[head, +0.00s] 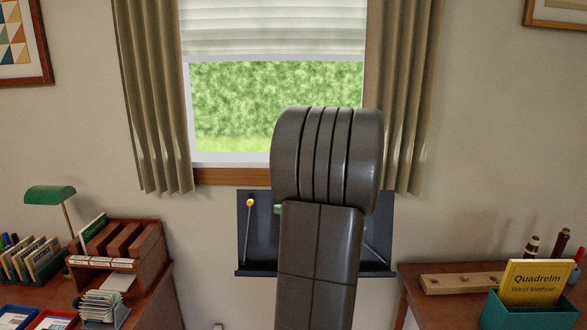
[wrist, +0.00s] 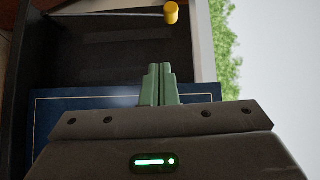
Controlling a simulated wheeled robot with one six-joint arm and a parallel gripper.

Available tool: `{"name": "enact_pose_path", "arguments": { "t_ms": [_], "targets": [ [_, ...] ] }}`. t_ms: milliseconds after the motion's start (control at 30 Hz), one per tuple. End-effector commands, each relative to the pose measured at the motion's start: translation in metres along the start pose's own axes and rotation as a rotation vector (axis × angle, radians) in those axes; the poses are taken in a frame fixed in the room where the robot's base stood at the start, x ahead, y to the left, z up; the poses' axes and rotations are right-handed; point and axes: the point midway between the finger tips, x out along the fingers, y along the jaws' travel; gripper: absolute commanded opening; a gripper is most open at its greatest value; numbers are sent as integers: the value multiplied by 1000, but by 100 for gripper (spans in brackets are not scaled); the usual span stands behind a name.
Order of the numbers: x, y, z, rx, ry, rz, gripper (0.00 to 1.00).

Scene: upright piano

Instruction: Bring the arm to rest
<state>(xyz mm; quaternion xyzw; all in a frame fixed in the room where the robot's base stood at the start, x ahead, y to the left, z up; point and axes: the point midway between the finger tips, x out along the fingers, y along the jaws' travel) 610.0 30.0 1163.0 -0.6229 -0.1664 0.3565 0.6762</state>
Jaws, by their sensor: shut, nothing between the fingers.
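My arm rises in the middle of the head view, and its dark grey links hide most of my gripper there. Only a small green bit of it shows beside the arm. In the wrist view my gripper (wrist: 159,68) has its two green fingers together with nothing between them. Beyond the fingers is a dark panel (wrist: 100,65). A dark blue, gold-lined flat thing (wrist: 65,110), perhaps a book, lies behind the gripper; I cannot tell whether they touch.
The dark stand (head: 258,258) is below the window, with a yellow-tipped rod (head: 250,203). The left desk holds a green lamp (head: 50,194) and a wooden organiser (head: 150,240). At right, a teal box (head: 495,312) holds a yellow book (head: 537,283) near a wooden block (head: 460,282).

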Motion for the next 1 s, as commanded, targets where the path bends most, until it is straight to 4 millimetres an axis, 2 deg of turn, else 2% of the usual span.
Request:
{"name": "enact_pose_path", "arguments": {
  "t_ms": [33, 300, 500, 700, 900, 1000],
  "targets": [
    [-4, 9, -6, 31, 4, -22, 0],
    [-22, 38, -24, 183, -1, -172, 0],
    [-23, 63, -28, 294, -14, -278, 0],
    [-50, 78, -56, 284, -12, -279, 0],
    [-78, 83, -54, 283, -14, -278, 0],
    [-85, 85, -54, 283, -15, -276, 0]
  ]
}}
